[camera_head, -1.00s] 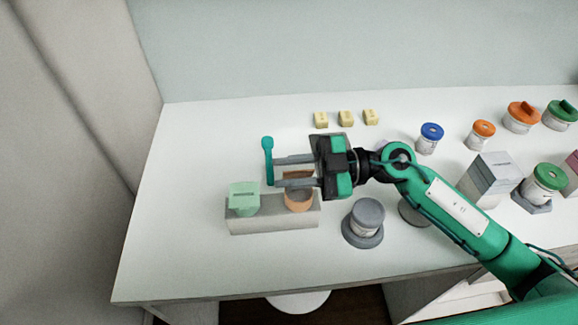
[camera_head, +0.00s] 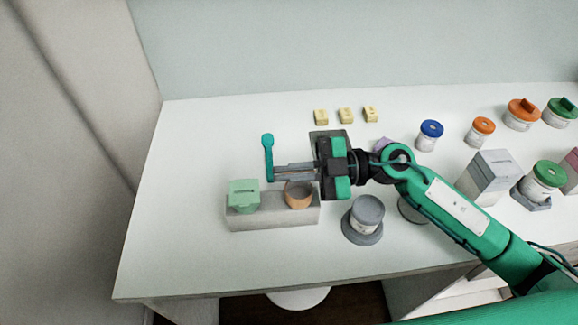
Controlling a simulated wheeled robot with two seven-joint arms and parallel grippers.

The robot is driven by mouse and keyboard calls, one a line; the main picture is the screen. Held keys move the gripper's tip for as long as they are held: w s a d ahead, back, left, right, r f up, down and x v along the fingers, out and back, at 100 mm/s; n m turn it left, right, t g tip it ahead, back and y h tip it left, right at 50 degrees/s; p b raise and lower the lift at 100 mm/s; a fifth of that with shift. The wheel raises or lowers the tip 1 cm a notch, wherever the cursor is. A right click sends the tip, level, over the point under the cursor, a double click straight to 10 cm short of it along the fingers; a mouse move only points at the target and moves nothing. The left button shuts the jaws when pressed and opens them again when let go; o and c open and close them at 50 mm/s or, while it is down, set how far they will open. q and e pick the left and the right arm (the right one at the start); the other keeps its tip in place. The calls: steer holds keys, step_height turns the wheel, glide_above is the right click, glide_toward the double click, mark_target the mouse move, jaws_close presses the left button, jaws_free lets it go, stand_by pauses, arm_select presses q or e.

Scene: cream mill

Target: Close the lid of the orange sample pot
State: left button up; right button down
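The orange sample pot (camera_head: 299,199) sits in the right part of a pale grey block (camera_head: 275,222). It shows a round, darker top, and I see no lid lying over it. An upright lid behind it cannot be made out; my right gripper covers that spot. My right gripper (camera_head: 277,173) reaches in from the right, just behind and above the pot. Its two fingers point left and lie close together, with nothing clearly seen between them. My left gripper is out of view.
A green pot with its lid on (camera_head: 244,196) sits left in the same block. A teal spoon-like tool (camera_head: 268,158) is just beyond my fingertips. A grey pot (camera_head: 366,215) stands right. Small yellow blocks (camera_head: 345,115) lie behind. The table's left side is clear.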

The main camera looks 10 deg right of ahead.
steer(key=shift+s+f+n, duration=0.25)
steer(key=shift+s+n, duration=0.1)
steer(key=shift+n, duration=0.35)
steer(key=shift+s+f+n, duration=0.35)
steer(key=shift+n, duration=0.65)
steer(key=shift+s+f+n+b, duration=0.1)
steer(key=shift+f+n+b, duration=0.05)
steer(key=shift+n+b, duration=0.2)
steer(key=shift+s+f+n, duration=0.15)
steer(key=shift+f+n, duration=0.05)
steer(key=shift+n, duration=0.45)
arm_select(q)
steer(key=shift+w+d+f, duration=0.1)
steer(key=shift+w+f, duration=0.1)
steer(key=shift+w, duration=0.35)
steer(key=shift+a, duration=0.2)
arm_select(e)
steer(key=c, duration=1.6)
jaws_free()
steer(key=shift+c, duration=0.2)
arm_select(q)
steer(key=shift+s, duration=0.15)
